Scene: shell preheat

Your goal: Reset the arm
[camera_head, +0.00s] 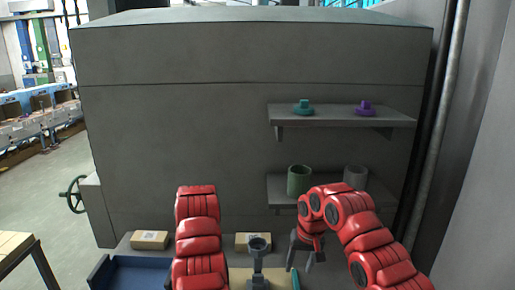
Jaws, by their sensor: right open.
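My right arm (345,215) is red and reaches in from the lower right, bent over at its top. My right gripper (304,259) is dark grey and hangs fingers down over the work surface. Its fingers are apart and nothing shows between them. My left arm (198,235) is red and rises from the bottom edge, left of the middle. My left gripper does not show.
A large grey cabinet (175,140) stands ahead. Its upper shelf (335,118) bears a teal piece (303,108) and a purple piece (365,108); green (299,181) and grey (355,177) cylinders stand below. A dark stand (258,262), boxes (150,240) and a blue tray (135,273) lie near.

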